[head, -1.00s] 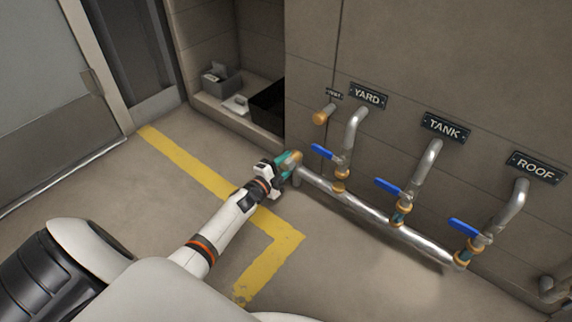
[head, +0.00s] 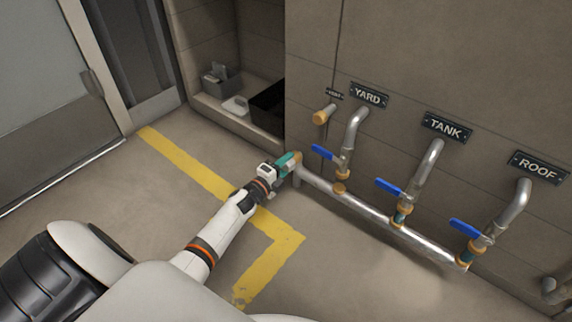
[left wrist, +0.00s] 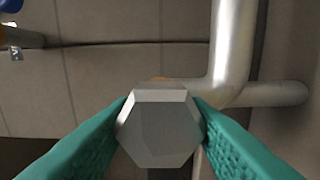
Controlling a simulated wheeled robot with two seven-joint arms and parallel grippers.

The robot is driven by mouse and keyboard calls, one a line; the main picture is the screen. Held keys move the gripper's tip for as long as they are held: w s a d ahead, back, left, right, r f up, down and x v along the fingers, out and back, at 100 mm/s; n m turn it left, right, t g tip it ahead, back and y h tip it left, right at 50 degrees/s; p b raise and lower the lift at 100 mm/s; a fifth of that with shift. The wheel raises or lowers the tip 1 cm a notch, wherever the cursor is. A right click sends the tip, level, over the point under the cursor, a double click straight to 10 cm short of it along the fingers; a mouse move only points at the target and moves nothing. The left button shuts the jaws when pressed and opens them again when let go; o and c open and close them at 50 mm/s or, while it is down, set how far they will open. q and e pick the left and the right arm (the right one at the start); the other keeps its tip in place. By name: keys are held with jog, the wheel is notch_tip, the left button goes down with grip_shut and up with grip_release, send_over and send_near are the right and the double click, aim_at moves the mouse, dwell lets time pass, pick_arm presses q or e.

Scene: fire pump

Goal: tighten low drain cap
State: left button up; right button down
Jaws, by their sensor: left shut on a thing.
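The drain cap (left wrist: 160,128) is a grey hexagonal cap, seen close up in the left wrist view. The two teal fingers of my left gripper (left wrist: 160,135) press on its left and right sides. In the head view my left gripper (head: 287,164) reaches to the left end of the low silver pipe (head: 370,212), at a brass-coloured fitting (head: 297,158). The cap itself is hidden there by the fingers. My right gripper does not show.
Three branches with blue lever handles (head: 389,185) rise from the low pipe under the YARD (head: 366,95), TANK (head: 445,126) and ROOF (head: 537,167) signs. A brass-ended pipe stub (head: 322,116) sticks out above. The floor with yellow lines (head: 195,168) is clear.

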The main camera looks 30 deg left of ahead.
pick_arm(q)
jog(key=o, duration=1)
jog(key=shift+c, duration=0.2)
jog(key=shift+s, duration=0.1)
jog(key=shift+s+p, duration=0.35)
jog(key=s+p, duration=0.5)
jog(key=s, duration=0.6)
jog(key=shift+a+p, duration=0.4)
jog(key=shift+a, duration=0.05)
